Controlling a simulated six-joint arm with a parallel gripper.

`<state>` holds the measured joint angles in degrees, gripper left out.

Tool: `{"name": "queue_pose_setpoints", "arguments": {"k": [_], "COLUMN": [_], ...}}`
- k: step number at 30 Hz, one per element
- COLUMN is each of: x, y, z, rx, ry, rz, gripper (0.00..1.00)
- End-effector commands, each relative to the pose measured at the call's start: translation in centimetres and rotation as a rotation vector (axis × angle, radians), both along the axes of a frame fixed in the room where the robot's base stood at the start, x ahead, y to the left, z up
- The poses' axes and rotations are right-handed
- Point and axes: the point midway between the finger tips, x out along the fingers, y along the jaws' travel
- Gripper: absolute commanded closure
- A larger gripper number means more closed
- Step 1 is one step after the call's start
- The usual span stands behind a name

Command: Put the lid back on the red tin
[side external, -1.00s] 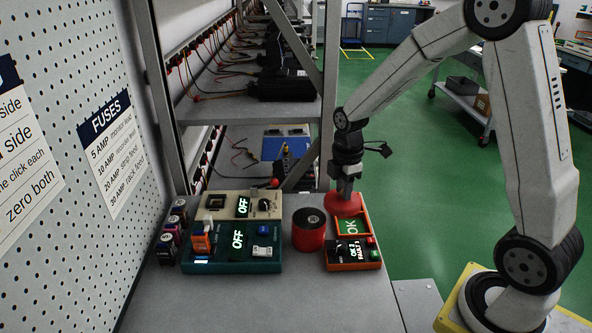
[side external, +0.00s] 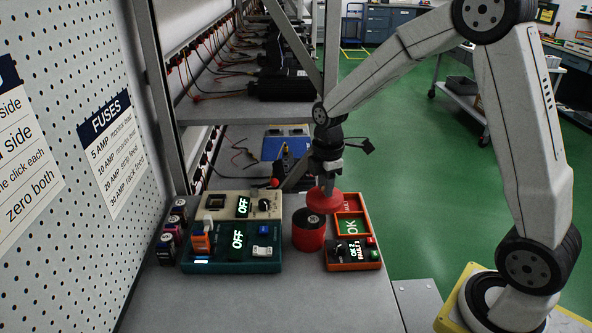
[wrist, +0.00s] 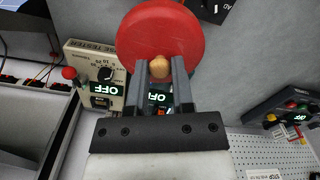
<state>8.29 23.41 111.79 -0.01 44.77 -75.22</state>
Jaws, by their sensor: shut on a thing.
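The red tin (side external: 308,238) stands upright on the grey bench, with a dark round top showing. My gripper (side external: 327,188) is shut on the pale knob (wrist: 159,68) of the red lid (side external: 324,204). The lid is a flat red disc held above the bench, just right of and behind the tin in the side view, partly overlapping its upper edge. I cannot tell whether they touch. In the wrist view the lid (wrist: 160,28) fills the top middle, and I cannot make out the tin.
An orange-framed OK/FAULT box (side external: 353,258) with bins behind it is right of the tin. A teal OFF tester (side external: 232,262) and a beige OFF tester (side external: 243,206) stand to the left. A metal rack post (side external: 329,90) rises behind.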

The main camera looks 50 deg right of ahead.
Motion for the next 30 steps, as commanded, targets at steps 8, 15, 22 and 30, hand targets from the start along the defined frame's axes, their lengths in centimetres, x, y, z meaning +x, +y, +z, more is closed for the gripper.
{"name": "queue_pose_setpoints", "arguments": {"k": [8, 15, 22, 30], "x": [2.2, 2.3, 2.3, 2.3], "y": [2.9, 2.9, 2.9, 2.9], "z": [0.9, 0.8, 0.1, -1.5], "rx": [0.0, 0.0, 0.0, 0.0], "ry": [0.001, 0.001, 0.0, 0.001], "rz": [-0.007, -0.009, -0.009, -0.009], "gripper": [1.0, 1.0, 1.0, 1.0]}}
